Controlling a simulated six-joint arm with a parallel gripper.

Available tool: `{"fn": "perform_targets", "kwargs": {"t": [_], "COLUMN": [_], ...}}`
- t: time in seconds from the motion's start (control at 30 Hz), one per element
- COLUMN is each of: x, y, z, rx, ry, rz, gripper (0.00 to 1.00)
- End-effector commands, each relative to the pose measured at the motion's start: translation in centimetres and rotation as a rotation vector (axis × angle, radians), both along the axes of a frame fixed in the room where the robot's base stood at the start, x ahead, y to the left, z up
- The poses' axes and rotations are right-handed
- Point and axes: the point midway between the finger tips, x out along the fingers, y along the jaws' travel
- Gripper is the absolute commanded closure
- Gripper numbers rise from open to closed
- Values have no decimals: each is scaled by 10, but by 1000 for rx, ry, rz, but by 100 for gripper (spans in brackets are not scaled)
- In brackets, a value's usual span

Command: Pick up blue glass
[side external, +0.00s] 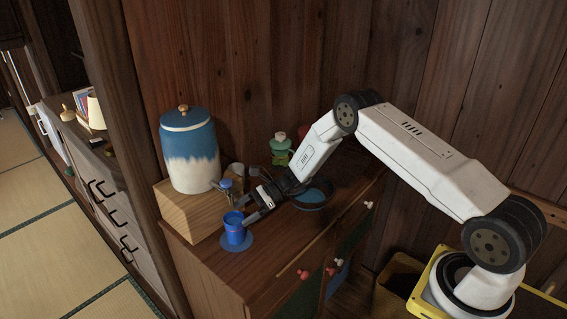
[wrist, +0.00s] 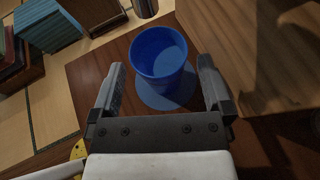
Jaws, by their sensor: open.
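The blue glass (side external: 234,228) stands upright on a round blue coaster (side external: 238,246) near the front left corner of the cabinet top. In the wrist view the glass (wrist: 160,56) is just beyond and between the fingers, with the coaster (wrist: 168,96) under it. My gripper (side external: 236,205) is open and empty, close to the glass on its right and back side. In the wrist view my gripper (wrist: 163,85) has its two fingers apart, one on each side of the near space before the glass. I cannot tell whether a finger touches the glass.
A wooden block (side external: 190,207) bears a large blue and white lidded jar (side external: 190,150) behind the glass. A small blue-topped bottle (side external: 226,187) stands close to my gripper. The cabinet's front edge is near the glass.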

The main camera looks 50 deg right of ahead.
Motion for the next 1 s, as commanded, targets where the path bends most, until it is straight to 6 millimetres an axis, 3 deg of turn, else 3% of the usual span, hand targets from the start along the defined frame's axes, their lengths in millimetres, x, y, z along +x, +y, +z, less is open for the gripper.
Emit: {"fn": "perform_targets", "kwargs": {"t": [0.33,0.87,0.9,1.0], "x": [10,11,11,11], "y": [32,33,33,33], "z": [-15,-15,-15,-15], "rx": [-1,-1,-1,-1], "ry": [0,0,0,0], "rz": [2,1,1,1], "gripper": [0,0,3,35]}}
